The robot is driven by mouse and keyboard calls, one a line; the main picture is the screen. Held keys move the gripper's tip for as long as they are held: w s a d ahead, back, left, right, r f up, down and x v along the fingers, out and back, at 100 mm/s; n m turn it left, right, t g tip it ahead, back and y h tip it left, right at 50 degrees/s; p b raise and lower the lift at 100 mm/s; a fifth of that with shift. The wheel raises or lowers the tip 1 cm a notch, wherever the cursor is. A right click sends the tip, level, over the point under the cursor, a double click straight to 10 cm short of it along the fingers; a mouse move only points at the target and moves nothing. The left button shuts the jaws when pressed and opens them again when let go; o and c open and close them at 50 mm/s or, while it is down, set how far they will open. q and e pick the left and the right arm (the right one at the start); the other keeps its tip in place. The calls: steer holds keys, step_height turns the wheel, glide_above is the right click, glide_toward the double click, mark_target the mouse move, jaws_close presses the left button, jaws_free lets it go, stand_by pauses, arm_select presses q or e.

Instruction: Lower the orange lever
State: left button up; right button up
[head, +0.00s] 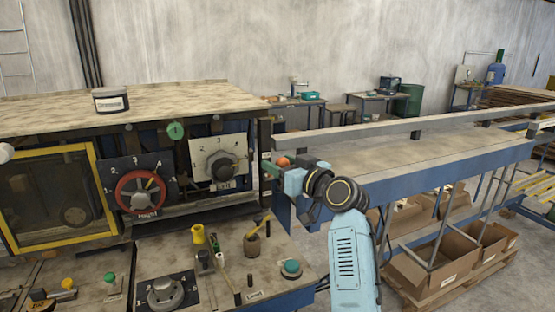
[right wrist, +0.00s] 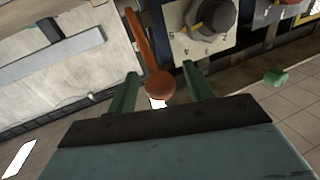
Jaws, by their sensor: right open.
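The orange lever (right wrist: 158,82) shows in the right wrist view as a slim bar with a round ball at its near end. Its ball (head: 283,161) also shows in the head view at the right end of the machine, partly hidden by my gripper. My right gripper (right wrist: 161,72) is open, with one green finger on each side of the lever near the ball. Gaps show between both fingers and the lever. In the head view my right gripper (head: 272,169) is at the machine's right corner. My left gripper is not in view.
A square plate with a grey knob (head: 219,163) and a red wheel (head: 144,192) are on the machine front. Several small levers and knobs stand on the lower panel (head: 225,270). A long table (head: 430,155) extends right, with cardboard boxes (head: 440,265) beneath it.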

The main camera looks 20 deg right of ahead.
steer(key=shift+x, duration=0.9)
jaws_close()
